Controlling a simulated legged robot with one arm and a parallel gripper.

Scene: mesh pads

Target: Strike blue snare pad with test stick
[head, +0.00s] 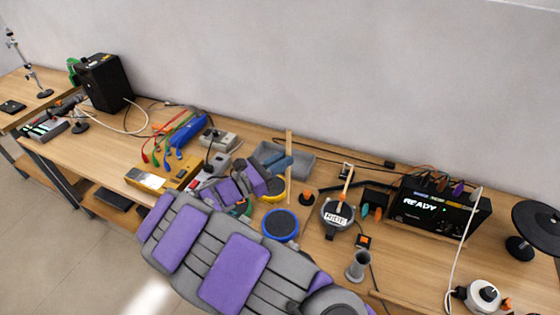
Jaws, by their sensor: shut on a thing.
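The blue snare pad (280,224) is a small round pad with a bright blue rim and a dark face. It lies on the bench just beyond my forearm, in full view or nearly so. The test stick (289,147) is a thin pale wooden rod standing about upright in the picture. My gripper (285,168) is shut on the stick, behind the blue pad in the picture. The stick's lower end appears above the pad's far rim, apart from it in the picture; its exact height is hard to judge. The jaws are small and partly hidden by my wrist.
A yellow-rimmed pad (274,196) and a green-rimmed pad (243,208) are partly hidden by my arm. Right of the blue pad are a labelled pad (337,220) with an upright beater, a grey cup (358,266) and a module (432,209) reading READY. A grey tray (298,165) lies behind.

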